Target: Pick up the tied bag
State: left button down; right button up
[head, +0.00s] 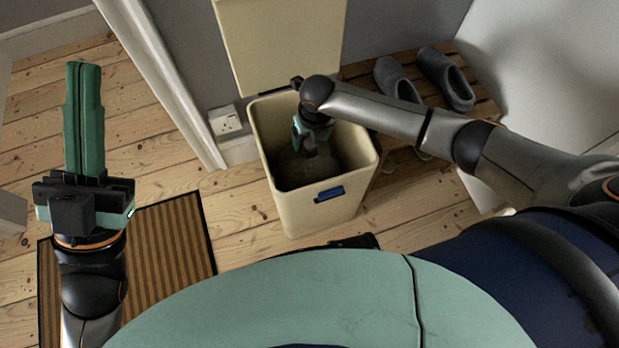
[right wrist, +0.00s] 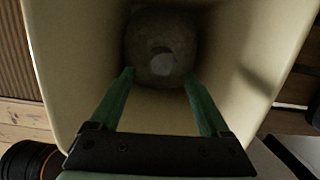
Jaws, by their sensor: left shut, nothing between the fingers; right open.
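The tied bag (right wrist: 162,42) is a dim grey, rounded shape low inside the cream bin (right wrist: 65,95), seen in the right wrist view. In the head view it shows only as a dark grey form (head: 290,172) inside the open bin (head: 312,205), partly hidden by my right gripper. My right gripper (right wrist: 158,78) is open and reaches down into the bin, its two green fingers apart above the bag. No contact with the bag can be made out. My left gripper (head: 84,68) is shut and empty, pointing up, well left of the bin.
The bin's lid (head: 280,45) stands raised against the wall. A slatted wooden rack (head: 480,85) with grey slippers (head: 446,78) is right of the bin. A striped mat (head: 165,245) lies at left. A wall socket (head: 228,124) is beside the bin. Bare floorboards lie left of it.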

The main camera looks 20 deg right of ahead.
aim_at(310, 142)
jog(key=shift+w+d+f+b, duration=0.1)
jog(key=shift+w+f+b, duration=0.15)
jog(key=shift+f+b, duration=0.5)
jog(key=shift+w+a+f+b, duration=0.15)
jog(key=shift+f+b, duration=0.3)
jog(key=shift+f, duration=0.55)
jog(key=shift+w+d+f+b, duration=0.15)
jog(key=shift+w+f+b, duration=0.15)
jog(key=shift+f+b, duration=0.45)
jog(key=shift+f, duration=0.1)
jog(key=c, duration=0.5)
grip_shut()
jog(key=shift+w+r+p, duration=0.1)
jog(key=shift+r+p, duration=0.1)
jog(key=shift+p, duration=0.1)
